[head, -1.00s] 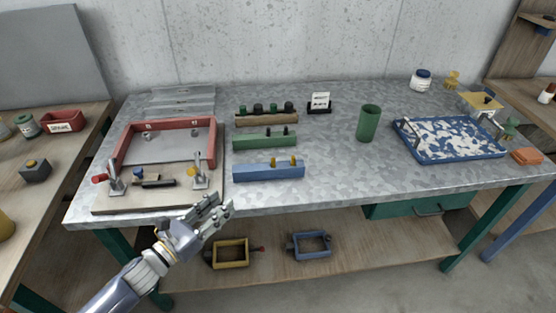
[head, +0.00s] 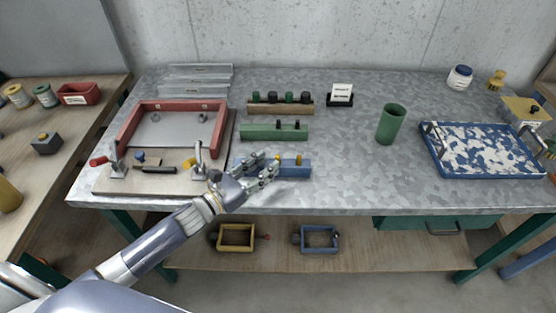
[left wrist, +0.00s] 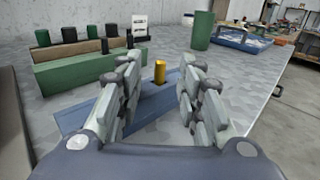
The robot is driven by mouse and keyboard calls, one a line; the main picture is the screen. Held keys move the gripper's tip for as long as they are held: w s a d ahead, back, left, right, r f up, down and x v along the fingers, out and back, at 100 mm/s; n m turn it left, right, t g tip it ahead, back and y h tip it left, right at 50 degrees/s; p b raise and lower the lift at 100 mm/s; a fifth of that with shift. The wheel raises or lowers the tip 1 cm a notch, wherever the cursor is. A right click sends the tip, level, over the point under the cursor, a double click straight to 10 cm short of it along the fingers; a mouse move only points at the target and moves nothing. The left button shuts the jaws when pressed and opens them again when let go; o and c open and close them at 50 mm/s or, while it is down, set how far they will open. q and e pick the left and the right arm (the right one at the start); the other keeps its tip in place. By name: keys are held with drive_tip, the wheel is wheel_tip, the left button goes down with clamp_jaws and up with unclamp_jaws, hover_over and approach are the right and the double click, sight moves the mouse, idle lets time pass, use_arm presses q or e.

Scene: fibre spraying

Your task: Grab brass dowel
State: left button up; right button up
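A blue block (head: 298,170) lies near the front edge of the table, with short brass dowels standing upright in it. One brass dowel (head: 299,159) shows clear of my fingers in the head view. My left gripper (head: 270,170) is open and empty at the left part of the block. In the left wrist view a brass dowel (left wrist: 159,72) stands ahead, between the two spread fingers, with a gap on each side. The fingers hide parts of the block. My right gripper is not in view.
A green block (head: 270,132) with dark pegs and a wooden block (head: 280,107) with several knobs stand behind. A red-framed fixture (head: 128,130) is at left. A green cup (head: 391,124) and blue tray (head: 480,172) are at right. The table between block and tray is clear.

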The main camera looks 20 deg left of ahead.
sight(278, 155)
use_arm(q)
drive_tip(key=p+x, duration=0.1)
drive_tip(key=x, duration=0.2)
drive_tip(key=shift+r, duration=0.2)
drive_tip(key=shift+x, duration=0.95)
drive_tip(key=shift+w+d+f, duration=0.15)
drive_tip(key=shift+w+f, duration=0.05)
drive_tip(key=shift+w, duration=0.05)
clamp_jaws()
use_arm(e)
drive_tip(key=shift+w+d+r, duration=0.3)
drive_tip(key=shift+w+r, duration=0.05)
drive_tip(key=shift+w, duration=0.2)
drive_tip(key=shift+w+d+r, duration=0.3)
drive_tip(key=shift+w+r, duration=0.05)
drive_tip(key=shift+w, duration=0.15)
